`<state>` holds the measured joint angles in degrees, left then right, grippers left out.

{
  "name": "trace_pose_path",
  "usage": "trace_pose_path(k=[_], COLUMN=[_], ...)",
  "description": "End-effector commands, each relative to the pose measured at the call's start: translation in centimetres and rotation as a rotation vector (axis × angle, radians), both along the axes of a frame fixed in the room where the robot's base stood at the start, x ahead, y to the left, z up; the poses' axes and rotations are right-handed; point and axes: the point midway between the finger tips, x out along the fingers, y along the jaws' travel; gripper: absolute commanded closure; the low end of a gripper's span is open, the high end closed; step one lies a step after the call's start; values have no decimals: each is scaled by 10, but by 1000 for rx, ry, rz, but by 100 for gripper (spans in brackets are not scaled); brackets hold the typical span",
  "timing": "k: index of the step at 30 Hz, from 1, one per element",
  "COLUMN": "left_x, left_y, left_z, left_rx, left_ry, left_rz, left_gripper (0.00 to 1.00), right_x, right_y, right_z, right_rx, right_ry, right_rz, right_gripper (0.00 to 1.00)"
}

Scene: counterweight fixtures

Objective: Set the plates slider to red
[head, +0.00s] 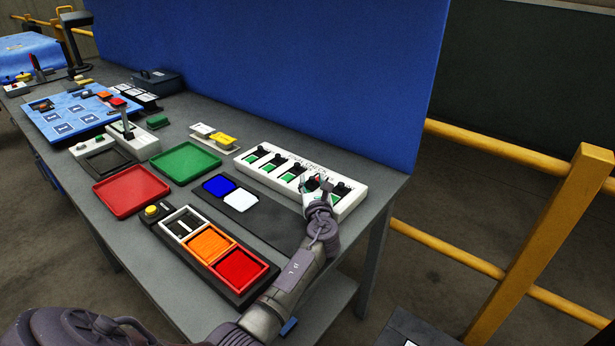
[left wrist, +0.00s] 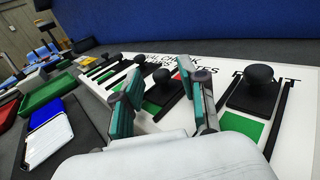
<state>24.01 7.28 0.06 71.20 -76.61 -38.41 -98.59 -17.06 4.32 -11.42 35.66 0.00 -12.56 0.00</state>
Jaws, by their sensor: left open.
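The white slider panel (head: 352,199) lies near the table's right end, with a row of black-knobbed sliders. In the left wrist view, printed words above the row include a partly hidden one ending in "TES". My left gripper (head: 318,186) is open over the panel's right part. Its teal-padded fingers (left wrist: 165,105) stand on either side of a black slider knob (left wrist: 161,75). I cannot tell whether the fingers touch the knob. My right gripper is not in view.
Another black knob (left wrist: 259,74) stands close right of the fingers, with green (left wrist: 240,127) below it. Left of the panel lie a mat with blue and white plates (head: 220,185), green (head: 186,161) and red (head: 131,190) trays. A blue partition (head: 270,65) rises behind.

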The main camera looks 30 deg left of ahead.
Motion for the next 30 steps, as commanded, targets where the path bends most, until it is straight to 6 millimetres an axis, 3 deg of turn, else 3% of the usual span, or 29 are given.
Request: trace_pose_path(k=[9,17,26,30], left_x=[0,0,0,-7], left_y=[-1,-1,-1,0], left_z=[0,0,0,2], left_rx=[0,0,-1,2], left_ry=[0,0,1,4], left_rz=[0,0,1,1], left_gripper=[58,100,100,100], right_x=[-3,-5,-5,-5], right_y=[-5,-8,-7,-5], right_z=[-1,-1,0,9], right_rx=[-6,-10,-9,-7], right_ry=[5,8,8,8], right_rz=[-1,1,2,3], right_gripper=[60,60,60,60])
